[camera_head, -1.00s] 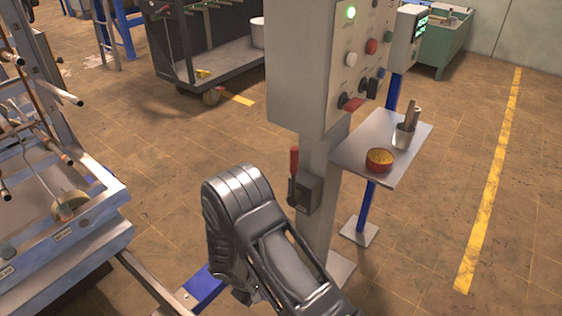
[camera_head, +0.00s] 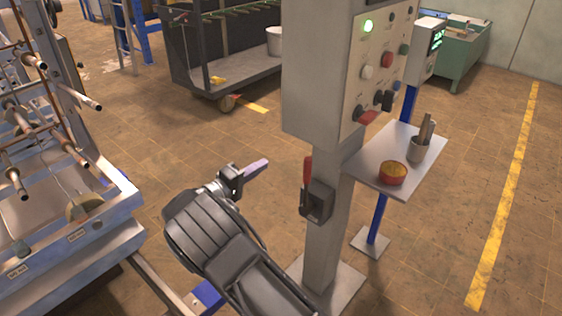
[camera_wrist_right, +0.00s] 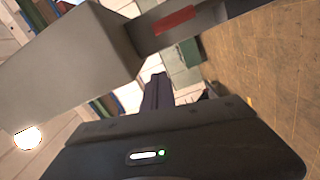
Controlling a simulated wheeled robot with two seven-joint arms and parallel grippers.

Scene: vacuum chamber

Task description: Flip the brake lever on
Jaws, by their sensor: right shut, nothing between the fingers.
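The brake lever (camera_head: 307,171) has a red handle that stands upright on a dark box on the side of the grey post. In the right wrist view a red handle (camera_wrist_right: 174,22), likely the same lever, lies along the grey post near the top. My right gripper (camera_head: 262,166) is left of the lever, with a gap between them in the head view. Its fingers are shut, empty and point toward the post. The fingers also show in the right wrist view (camera_wrist_right: 157,88), below the red handle in the picture. My left gripper is not in view.
The control cabinet (camera_head: 318,75) with buttons and a green light sits on the post above the lever. A small shelf (camera_head: 365,168) with a red bowl (camera_head: 392,173) and a metal cup (camera_head: 420,148) juts out right. A metal rack machine (camera_head: 75,245) stands left.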

